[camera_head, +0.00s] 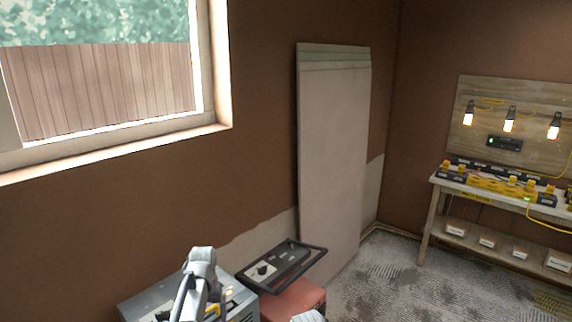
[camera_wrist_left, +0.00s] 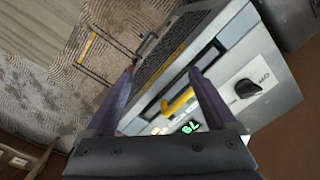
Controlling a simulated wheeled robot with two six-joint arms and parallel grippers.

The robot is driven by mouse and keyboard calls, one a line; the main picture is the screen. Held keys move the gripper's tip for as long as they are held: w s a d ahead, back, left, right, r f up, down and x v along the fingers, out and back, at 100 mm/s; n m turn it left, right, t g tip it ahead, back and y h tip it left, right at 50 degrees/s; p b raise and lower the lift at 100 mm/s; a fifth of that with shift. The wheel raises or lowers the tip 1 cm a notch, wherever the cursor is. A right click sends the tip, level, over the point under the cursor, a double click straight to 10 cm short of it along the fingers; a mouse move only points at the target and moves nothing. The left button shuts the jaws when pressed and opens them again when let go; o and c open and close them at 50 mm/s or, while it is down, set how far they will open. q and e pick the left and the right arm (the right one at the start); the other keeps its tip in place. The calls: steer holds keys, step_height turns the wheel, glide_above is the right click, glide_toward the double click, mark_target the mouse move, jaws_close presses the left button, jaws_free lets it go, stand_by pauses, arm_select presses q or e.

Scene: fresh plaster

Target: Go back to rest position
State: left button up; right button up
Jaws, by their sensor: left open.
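My left gripper (camera_wrist_left: 160,74) is open in the left wrist view, its two dark fingers spread in front of a grey machine (camera_wrist_left: 285,95). A yellow lever (camera_wrist_left: 177,103) on the machine shows between the fingers, and I cannot tell whether they touch it.
A dark-framed panel with a knob (camera_head: 282,266) and a red case (camera_head: 292,300) stand right of the machine. Tall boards (camera_head: 333,160) lean on the wall. A workbench (camera_head: 437,182) with chargers and lamps stands at far right.

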arm_select(q)
steer(key=s+d+f+m+b, duration=0.1)
steer(key=s+d+m, duration=0.3)
steer(key=s+d, duration=1.3)
steer(key=s, duration=0.3)
steer(key=shift+s+d+f+m+y, duration=0.15)
steer(key=shift+s+d+m+y, duration=0.15)
steer(key=shift+d+m+y, duration=0.1)
